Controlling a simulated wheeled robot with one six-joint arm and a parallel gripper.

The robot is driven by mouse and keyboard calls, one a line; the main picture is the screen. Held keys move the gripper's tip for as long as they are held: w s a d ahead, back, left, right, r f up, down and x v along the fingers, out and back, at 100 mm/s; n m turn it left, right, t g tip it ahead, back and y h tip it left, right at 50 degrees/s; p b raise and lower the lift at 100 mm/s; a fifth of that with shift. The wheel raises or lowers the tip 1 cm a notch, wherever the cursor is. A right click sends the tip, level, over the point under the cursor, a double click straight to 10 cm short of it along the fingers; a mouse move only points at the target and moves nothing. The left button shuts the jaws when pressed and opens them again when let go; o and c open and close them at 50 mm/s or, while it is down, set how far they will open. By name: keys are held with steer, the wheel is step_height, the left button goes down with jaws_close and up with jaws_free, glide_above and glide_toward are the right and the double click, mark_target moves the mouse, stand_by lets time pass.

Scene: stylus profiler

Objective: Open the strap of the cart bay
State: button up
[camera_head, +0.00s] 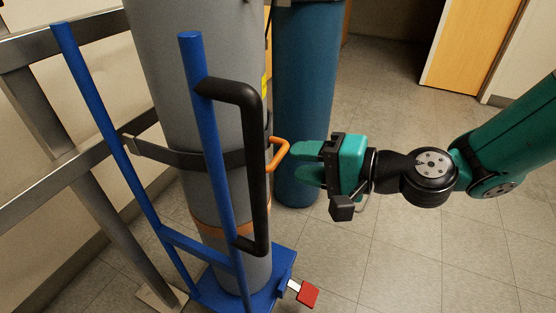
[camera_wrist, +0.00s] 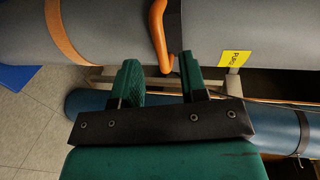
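The cart bay is a blue upright frame (camera_head: 215,150) with a black handle bar (camera_head: 255,170), holding a tall grey cylinder (camera_head: 170,60). A dark strap (camera_head: 190,158) runs around the cylinder. An orange loop handle (camera_head: 283,155) sits at the strap's right end; it also shows in the wrist view (camera_wrist: 156,35). My gripper (camera_head: 302,163) is open, its two green fingers pointing at the orange handle from the right. In the wrist view, the handle's near end shows between the open fingertips (camera_wrist: 160,72). The fingers are not closed on it; contact cannot be told.
A blue cylinder (camera_head: 308,100) stands behind the gripper. A grey metal rail (camera_head: 40,205) runs along the wall at left. A red pedal (camera_head: 307,293) sticks out from the cart's base (camera_head: 262,285). Tiled floor (camera_head: 430,255) at right is clear.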

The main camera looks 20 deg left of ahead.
mark_target(277, 156)
steer(key=x, duration=0.5)
steer(key=shift+a+f, duration=0.1)
steer(key=shift+a, duration=0.2)
jaws_close()
steer(key=shift+d, duration=0.1)
